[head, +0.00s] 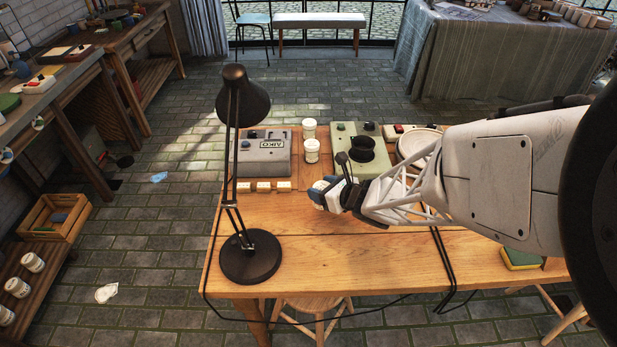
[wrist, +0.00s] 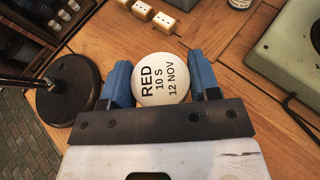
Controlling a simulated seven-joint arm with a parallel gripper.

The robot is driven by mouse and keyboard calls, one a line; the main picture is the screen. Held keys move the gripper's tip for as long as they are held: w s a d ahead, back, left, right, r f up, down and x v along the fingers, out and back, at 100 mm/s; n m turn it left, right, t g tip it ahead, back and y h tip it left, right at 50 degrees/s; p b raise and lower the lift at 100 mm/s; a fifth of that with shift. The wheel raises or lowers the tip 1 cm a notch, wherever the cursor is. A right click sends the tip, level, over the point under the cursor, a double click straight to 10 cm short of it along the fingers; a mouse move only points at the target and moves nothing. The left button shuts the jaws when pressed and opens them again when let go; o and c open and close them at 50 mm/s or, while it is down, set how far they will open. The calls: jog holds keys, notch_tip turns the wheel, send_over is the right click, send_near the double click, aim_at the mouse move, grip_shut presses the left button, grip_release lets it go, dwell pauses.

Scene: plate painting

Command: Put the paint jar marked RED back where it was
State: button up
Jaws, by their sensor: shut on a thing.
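The paint jar (wrist: 162,80) marked RED sits between the blue fingers of my gripper (wrist: 160,88) in the wrist view. Its round white lid faces the camera and reads "RED 10 S 12 NOV". My gripper is shut on it, one finger on each side. In the head view my gripper (head: 328,192) is over the wooden table, right of the lamp, and mostly hides the jar. Whether the jar touches the table I cannot tell. Two other white jars, one nearer (head: 312,151) and one farther (head: 309,128), stand behind my gripper; their marks are unreadable here.
A black desk lamp (head: 250,258) stands left of my gripper. Small white blocks (head: 263,186) lie in a row before a grey box (head: 264,155) marked AIKO. A green-grey machine (head: 372,160) stands behind my gripper. The table's front middle (head: 340,265) is clear.

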jog(key=shift+w, duration=0.1)
jog(key=w+a+f, duration=0.1)
jog(key=w+a, duration=0.2)
jog(key=w, duration=1.1)
jog(key=shift+w+f, duration=0.2)
jog(key=shift+w, duration=0.15)
jog(key=shift+w+a, duration=0.1)
jog(key=shift+a, duration=0.05)
jog(key=shift+w+f, duration=0.15)
jog(key=shift+f, duration=0.75)
jog(key=shift+w+f, duration=0.15)
jog(key=shift+f, duration=0.75)
jog(key=shift+f, duration=0.15)
jog(key=o, duration=1.1)
jog(key=shift+c, duration=0.2)
